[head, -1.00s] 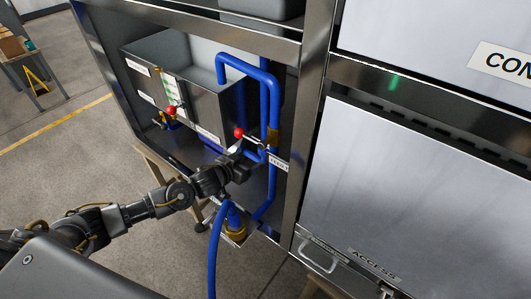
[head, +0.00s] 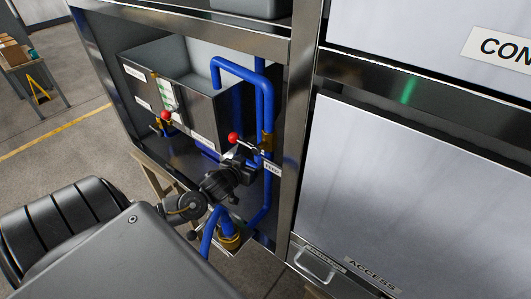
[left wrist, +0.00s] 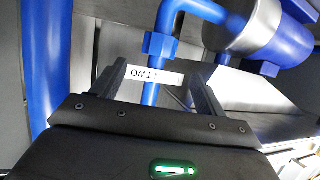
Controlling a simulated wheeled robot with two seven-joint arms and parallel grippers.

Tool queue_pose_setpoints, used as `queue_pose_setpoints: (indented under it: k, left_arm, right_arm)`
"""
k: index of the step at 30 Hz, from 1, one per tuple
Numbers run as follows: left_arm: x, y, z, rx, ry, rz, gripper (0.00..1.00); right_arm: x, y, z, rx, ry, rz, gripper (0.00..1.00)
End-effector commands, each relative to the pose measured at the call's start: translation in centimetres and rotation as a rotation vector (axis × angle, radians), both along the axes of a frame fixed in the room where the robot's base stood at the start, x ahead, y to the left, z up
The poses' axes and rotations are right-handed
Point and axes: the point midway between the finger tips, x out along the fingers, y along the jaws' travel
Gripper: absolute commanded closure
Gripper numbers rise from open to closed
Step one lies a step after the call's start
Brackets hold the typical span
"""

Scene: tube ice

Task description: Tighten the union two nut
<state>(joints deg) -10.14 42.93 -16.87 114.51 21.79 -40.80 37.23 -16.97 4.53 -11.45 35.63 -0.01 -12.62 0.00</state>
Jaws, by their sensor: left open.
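My left gripper (head: 243,158) is inside the open bay of the steel cabinet, in front of the blue pipes and just below a red-knobbed valve handle (head: 233,138). In the left wrist view my left gripper (left wrist: 160,80) is open, its two fingers apart. A white label reading "TWO" (left wrist: 153,77) shows upside down between the fingers. A blue collar (left wrist: 160,45), which looks like the union two nut, sits on a blue pipe just beyond the fingertips. The jaws are not closed on it. In the head view the gripper hides this spot. My right gripper is not in view.
A steel tank (head: 190,105) stands left in the bay, with another red-knobbed valve (head: 165,116). A blue hose (head: 209,235) and a brass fitting (head: 229,240) are below the gripper. A closed access panel (head: 420,190) lies to the right. A steel cylinder (left wrist: 245,30) shows in the wrist view.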

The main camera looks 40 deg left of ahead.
Motion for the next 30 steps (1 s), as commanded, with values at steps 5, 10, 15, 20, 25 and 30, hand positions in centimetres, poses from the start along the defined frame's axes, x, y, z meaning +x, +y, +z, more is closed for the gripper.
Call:
queue_pose_setpoints:
  k: [5, 10, 15, 20, 25, 30]
  left_arm:
    - [3.2, 0.6, -1.1, 0.000, -0.002, 0.000, 0.27]
    - [5.9, 1.3, -2.3, -0.001, -0.001, 0.000, 0.27]
    - [7.8, 1.6, -3.2, 0.000, -0.001, -0.001, 0.27]
    - [8.5, 1.8, -3.5, -0.002, 0.000, -0.001, 0.27]
    - [8.6, 1.8, -3.6, -0.001, 0.000, -0.003, 0.27]
    - [8.6, 1.8, -3.6, -0.001, 0.000, -0.003, 0.36]
  right_arm:
    - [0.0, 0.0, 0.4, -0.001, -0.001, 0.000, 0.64]
    - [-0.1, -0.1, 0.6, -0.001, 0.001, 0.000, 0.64]
    - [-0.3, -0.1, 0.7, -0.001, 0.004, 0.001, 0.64]
    - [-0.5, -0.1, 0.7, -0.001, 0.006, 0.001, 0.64]
    - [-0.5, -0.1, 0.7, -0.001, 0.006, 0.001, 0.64]
    - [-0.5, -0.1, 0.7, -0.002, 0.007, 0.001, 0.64]
